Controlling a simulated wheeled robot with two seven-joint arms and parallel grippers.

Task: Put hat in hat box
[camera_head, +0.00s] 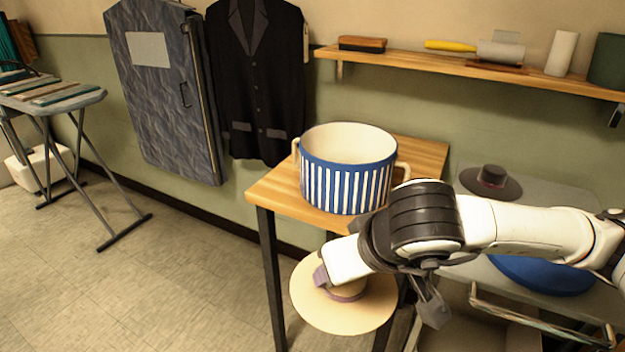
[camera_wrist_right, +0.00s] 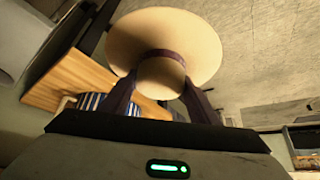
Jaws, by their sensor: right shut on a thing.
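A cream wide-brimmed hat (camera_head: 348,314) with a dark band hangs in front of the wooden table, below its top. My right gripper (camera_head: 323,277) is shut on the hat. In the right wrist view the hat (camera_wrist_right: 205,35) sits between the two fingers, crown towards the palm. The hat box (camera_head: 345,172) is round, blue with white stripes, and open at the top. It stands upright on the wooden table, behind my right arm; its inside wall shows, but its floor is hidden. My left gripper is not in view.
The small wooden table (camera_head: 272,197) has dark legs. A grey counter (camera_head: 560,195) at the right bears a dark hat (camera_head: 491,182) and a blue round thing (camera_head: 545,276), partly behind my arm. A wall shelf (camera_head: 470,68) runs above. Floor at the left is clear before the ironing board (camera_head: 60,103).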

